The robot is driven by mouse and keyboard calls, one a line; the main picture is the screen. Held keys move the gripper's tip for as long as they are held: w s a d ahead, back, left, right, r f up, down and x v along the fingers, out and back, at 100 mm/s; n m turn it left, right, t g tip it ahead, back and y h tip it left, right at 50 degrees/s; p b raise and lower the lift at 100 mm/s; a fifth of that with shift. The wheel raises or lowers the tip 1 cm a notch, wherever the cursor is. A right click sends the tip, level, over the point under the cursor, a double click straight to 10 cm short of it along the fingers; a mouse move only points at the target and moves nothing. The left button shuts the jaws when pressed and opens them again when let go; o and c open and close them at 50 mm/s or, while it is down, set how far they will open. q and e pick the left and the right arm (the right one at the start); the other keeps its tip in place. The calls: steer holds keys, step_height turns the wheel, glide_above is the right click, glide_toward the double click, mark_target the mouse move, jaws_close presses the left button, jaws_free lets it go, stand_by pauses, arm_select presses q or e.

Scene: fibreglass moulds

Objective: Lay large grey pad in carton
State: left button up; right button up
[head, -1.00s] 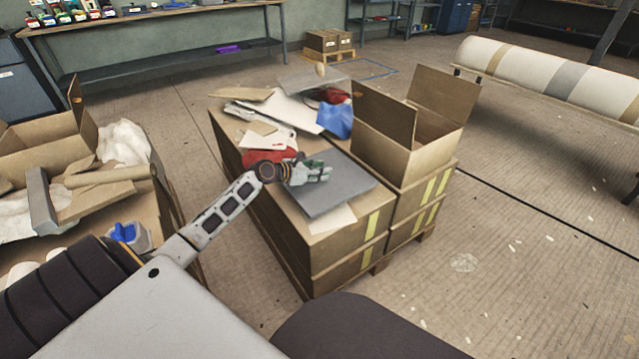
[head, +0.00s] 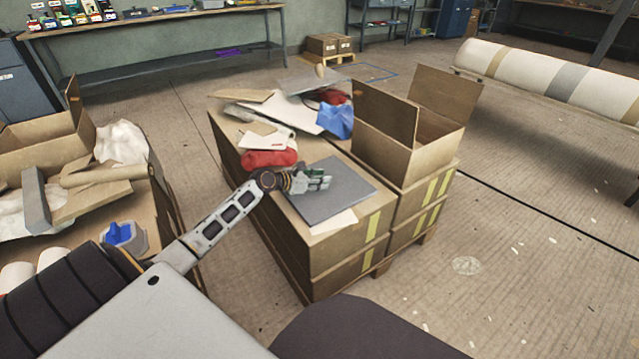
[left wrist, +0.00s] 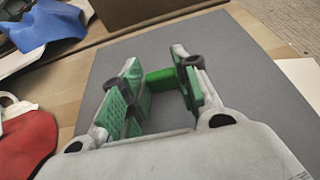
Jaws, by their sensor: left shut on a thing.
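The large grey pad (head: 325,195) lies flat, or very nearly so, over the near end of the stacked boxes. It fills much of the left wrist view (left wrist: 245,75). My left gripper (head: 318,180) is over the pad's left part, shut on it; its green-padded fingers (left wrist: 160,92) show against the grey surface. The exact contact is hidden. The open carton (head: 385,155) stands upright to the right of the pad, flaps raised, and the pad is outside it. My right gripper is not in view.
A red item (head: 270,158), a blue item (head: 335,121) and white sheets (head: 290,112) lie behind the pad. A pale sheet (head: 335,222) shows under its near edge. A cluttered surface with an open box (head: 45,150) is at left.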

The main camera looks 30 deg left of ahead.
arm_select(q)
steer(key=shift+f, duration=0.1)
stand_by(0.3)
steer(key=o, duration=1)
steer(key=shift+f, duration=0.1)
